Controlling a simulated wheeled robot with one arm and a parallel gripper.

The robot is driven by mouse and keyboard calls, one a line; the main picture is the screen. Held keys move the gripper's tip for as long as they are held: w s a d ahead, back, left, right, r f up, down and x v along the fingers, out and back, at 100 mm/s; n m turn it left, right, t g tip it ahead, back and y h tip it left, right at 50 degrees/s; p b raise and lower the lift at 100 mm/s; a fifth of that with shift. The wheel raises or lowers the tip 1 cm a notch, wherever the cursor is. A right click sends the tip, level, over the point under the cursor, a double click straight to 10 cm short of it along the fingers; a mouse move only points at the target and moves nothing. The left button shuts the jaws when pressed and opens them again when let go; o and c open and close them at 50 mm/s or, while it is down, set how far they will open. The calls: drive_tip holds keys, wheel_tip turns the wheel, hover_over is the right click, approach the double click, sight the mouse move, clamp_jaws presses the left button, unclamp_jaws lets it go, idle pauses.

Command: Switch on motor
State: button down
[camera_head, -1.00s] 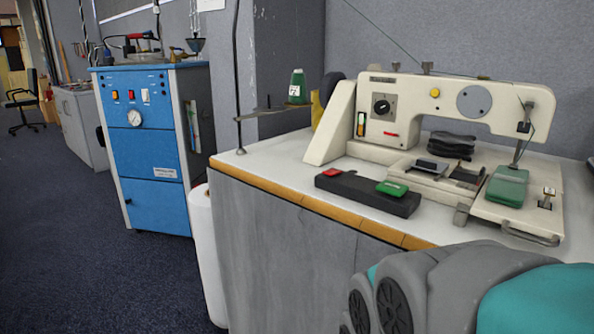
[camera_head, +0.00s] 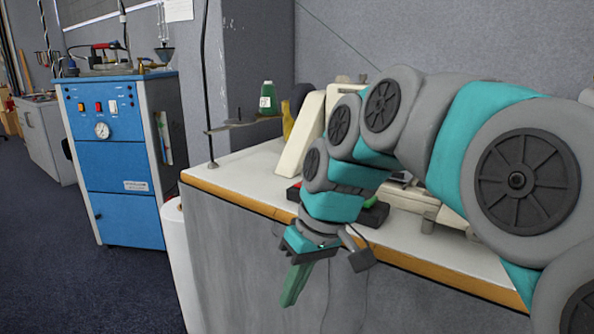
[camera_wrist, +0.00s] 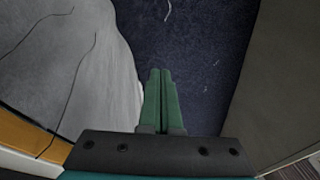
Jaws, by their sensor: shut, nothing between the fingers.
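The switch box (camera_head: 377,214) is black and lies on the white table top, mostly hidden behind my arm in the head view. A bit of its red button (camera_head: 293,194) and a bit of its green button (camera_head: 371,202) show at either side of the arm. The sewing machine (camera_head: 300,148) behind it is cream and largely covered by my arm. My gripper (camera_head: 290,300) is shut and empty, pointing down in front of the table's grey side, lower than the box. In the wrist view my gripper (camera_wrist: 160,75) has its green fingers together over the dark floor.
The long table (camera_head: 235,165) has an orange front edge. A green thread cone (camera_head: 268,97) stands on a holder at its left end. A white roll (camera_head: 178,240) stands beside the table, and a blue cabinet (camera_head: 120,155) is farther left. Dark carpet is clear at front left.

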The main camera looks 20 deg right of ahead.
drive_tip(key=w+d+r+n+t+y+p, duration=0.1)
drive_tip(key=w+d+r+t, duration=0.1)
drive_tip(key=w+d+r, duration=0.5)
drive_tip(key=w+d+r+n+t+y+p, duration=0.1)
drive_tip(key=w+d+r+n+t+y, duration=0.1)
drive_tip(key=w+d+r, duration=0.6)
wheel_tip(320, 180, up, 7)
drive_tip(key=shift+w+f+t, duration=0.1)
drive_tip(key=shift+w+t, duration=0.4)
drive_tip(key=shift+t, duration=0.2)
drive_tip(key=shift+a, duration=0.1)
drive_tip(key=x, duration=0.5)
drive_tip(key=p+x, duration=0.1)
drive_tip(key=x, duration=0.4)
drive_tip(key=shift+a+f+p, duration=0.1)
drive_tip(key=shift+f+p, duration=0.2)
drive_tip(key=shift+f, duration=0.2)
drive_tip(key=shift+s+a+f, duration=0.1)
drive_tip(key=shift+f, duration=1.35)
drive_tip(key=shift+f, duration=0.1)
